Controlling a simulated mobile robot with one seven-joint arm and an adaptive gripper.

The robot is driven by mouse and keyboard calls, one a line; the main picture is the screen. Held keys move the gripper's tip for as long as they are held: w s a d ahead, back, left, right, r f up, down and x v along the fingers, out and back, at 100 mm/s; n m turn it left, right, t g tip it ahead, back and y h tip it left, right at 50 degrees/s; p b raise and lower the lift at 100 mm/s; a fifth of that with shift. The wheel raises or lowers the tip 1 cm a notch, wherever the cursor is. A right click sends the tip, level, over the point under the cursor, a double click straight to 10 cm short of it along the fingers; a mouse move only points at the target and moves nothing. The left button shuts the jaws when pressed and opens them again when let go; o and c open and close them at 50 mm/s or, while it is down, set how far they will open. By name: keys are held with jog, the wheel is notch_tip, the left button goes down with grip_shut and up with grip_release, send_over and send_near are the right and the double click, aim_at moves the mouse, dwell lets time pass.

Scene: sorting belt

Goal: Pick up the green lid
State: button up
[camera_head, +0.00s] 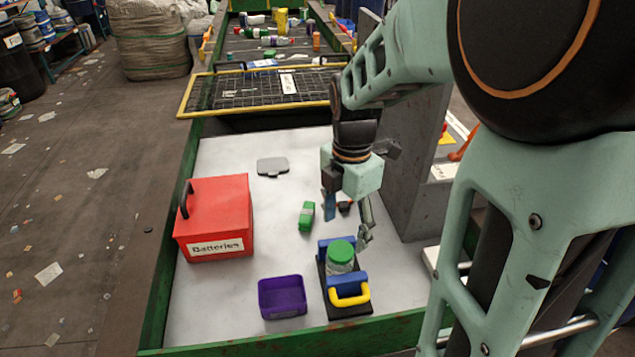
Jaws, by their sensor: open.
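The green lid (342,250) sits on top of a clear jar (341,267). The jar stands in a dark holder with blue jaws and a yellow handle (350,295) at the front of the white table. My gripper (347,222) is open, with its fingers pointing down. In the picture it is just above and behind the lid, apart from it. A small dark and orange object (345,206) shows between the fingers, and I cannot tell that it is touched.
A red box labelled Batteries (222,215) stands at the left. A purple bin (282,297) is left of the holder. A green block (307,216) and a grey flat lid (272,166) lie behind. A grey wall (412,170) rises at the right.

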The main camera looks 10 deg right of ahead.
aim_at(341, 250)
jog(key=shift+a+f, duration=0.15)
jog(key=shift+f, duration=1.4)
jog(key=shift+a+f, duration=0.1)
jog(key=shift+f, duration=1.45)
jog(key=shift+c, duration=0.6)
jog(key=c, duration=0.6)
